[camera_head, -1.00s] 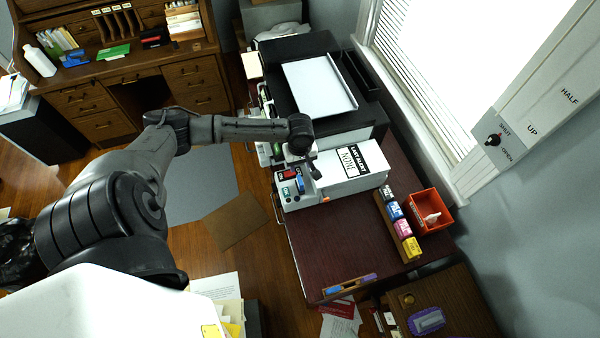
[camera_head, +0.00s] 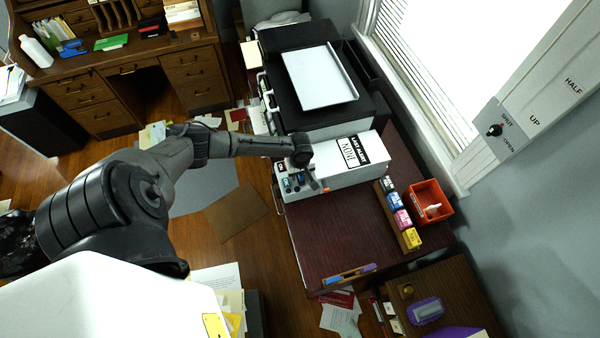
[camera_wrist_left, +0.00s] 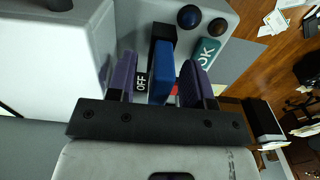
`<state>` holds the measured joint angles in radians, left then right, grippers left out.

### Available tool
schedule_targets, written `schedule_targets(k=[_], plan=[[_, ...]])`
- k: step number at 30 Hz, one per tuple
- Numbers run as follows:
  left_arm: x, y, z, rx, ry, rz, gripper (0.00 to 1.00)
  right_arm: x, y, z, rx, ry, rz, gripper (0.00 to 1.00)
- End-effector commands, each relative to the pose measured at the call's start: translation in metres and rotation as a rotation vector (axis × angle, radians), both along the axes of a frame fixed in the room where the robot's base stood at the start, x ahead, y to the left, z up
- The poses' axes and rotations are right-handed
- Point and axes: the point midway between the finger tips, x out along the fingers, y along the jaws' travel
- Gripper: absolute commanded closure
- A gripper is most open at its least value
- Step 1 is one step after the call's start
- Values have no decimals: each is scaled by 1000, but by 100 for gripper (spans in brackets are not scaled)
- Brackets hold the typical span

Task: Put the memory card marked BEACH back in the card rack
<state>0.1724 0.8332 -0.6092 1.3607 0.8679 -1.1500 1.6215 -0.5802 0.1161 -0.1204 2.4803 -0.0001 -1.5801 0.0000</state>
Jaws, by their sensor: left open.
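My left gripper (camera_head: 302,183) is over the control panel of a white machine (camera_head: 352,165) on the dark red table. In the left wrist view its purple fingers (camera_wrist_left: 160,82) are open. They stand on either side of a blue upright piece (camera_wrist_left: 161,72), which looks like a card and rises from a black holder (camera_wrist_left: 163,34) on the panel. I cannot read any BEACH marking. A small wooden holder (camera_head: 336,279) with blue and purple pieces sits at the table's front edge; I cannot tell whether it is the card rack. My right gripper is not in view.
A row of coloured boxes (camera_head: 402,219) and a red bin (camera_head: 432,203) stand at the right. A black printer (camera_head: 318,95) stands behind. The dark red tabletop (camera_head: 340,228) is clear in front.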

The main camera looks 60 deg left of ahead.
Motion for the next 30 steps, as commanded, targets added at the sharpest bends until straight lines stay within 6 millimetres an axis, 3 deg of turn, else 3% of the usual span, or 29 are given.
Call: schedule_targets(k=[11,25,27,28,30], plan=[[0,0,-2,1,0,0,54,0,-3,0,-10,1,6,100],[0,0,-2,1,0,0,99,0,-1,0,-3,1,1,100],[0,0,-2,1,0,0,100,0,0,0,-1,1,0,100],[0,0,-2,1,0,0,86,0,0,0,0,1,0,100],[0,0,-2,1,0,0,93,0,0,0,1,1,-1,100]])
